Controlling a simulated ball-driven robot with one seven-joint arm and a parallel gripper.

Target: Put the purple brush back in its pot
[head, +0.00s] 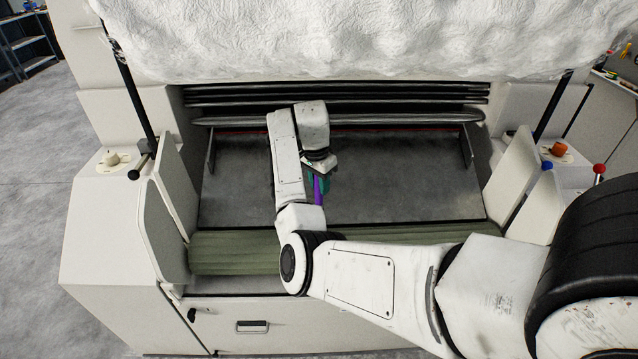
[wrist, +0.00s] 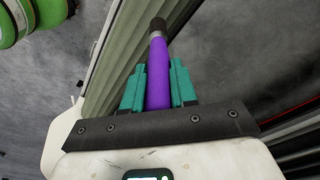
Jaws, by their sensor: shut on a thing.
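The purple brush (wrist: 158,62) is between the teal fingers of my gripper (wrist: 158,88), which is shut on it. In the wrist view its purple handle points up and away from the gripper and ends in a dark tip. In the head view the brush (head: 319,190) shows as a short purple strip below my gripper (head: 318,180), over the grey feed bed of the machine. My wrist and forearm hide part of it. I cannot make out any pot for the brush in either view.
The grey bed (head: 400,178) lies between pale side guards, with a green ribbed roller (head: 225,253) in front and dark bars (head: 400,97) behind. White fleece (head: 350,35) hangs above. Knobs stand at both sides. A green rounded object (wrist: 40,15) shows in the wrist view.

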